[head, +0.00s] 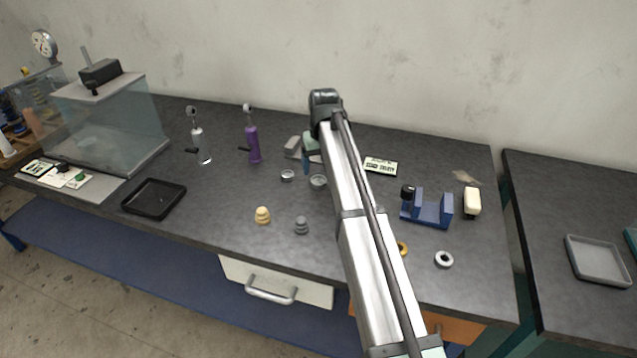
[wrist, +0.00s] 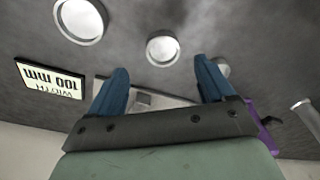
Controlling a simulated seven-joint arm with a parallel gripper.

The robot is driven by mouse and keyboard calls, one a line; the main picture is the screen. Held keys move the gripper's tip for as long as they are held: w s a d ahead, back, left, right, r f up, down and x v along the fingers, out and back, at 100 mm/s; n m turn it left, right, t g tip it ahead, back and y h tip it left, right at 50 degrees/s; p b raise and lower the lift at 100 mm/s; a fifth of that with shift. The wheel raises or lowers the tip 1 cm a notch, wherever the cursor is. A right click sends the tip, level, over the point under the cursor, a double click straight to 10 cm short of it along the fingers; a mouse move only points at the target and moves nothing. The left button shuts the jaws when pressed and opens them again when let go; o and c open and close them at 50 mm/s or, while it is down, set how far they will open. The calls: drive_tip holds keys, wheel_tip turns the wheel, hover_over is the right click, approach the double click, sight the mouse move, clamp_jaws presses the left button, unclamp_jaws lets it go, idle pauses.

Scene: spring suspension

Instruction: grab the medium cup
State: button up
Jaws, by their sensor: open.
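Three round metal cups stand in a row in the wrist view: a large cup (wrist: 80,20) at upper left, the medium cup (wrist: 162,48) in the middle and a small cup (wrist: 222,68) partly behind the right fingertip. In the head view the small cup (head: 287,176) and the medium cup (head: 318,181) show left of my arm; the large one is hidden by the arm. My gripper (wrist: 162,82) is open and empty, its blue fingers apart. The medium cup lies beyond the fingertips, between their lines, not touching them.
A width sign (head: 380,166) lies behind the cups. A grey block (head: 293,147) and purple tool (head: 252,145) stand at back left. Beige (head: 262,215) and grey (head: 301,225) stepped pieces sit in front. A blue holder (head: 427,208) stands right. Bench space toward the black tray (head: 154,198) is clear.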

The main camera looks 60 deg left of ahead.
sight(319, 180)
drive_tip(key=shift+s+a+f, duration=0.1)
drive_tip(key=shift+a+f, duration=0.05)
drive_tip(key=shift+f, duration=1.2)
drive_tip(key=shift+s+a+f, duration=0.1)
drive_tip(key=shift+a+f, duration=0.05)
drive_tip(key=shift+f, duration=1.15)
drive_tip(key=c, duration=1.2)
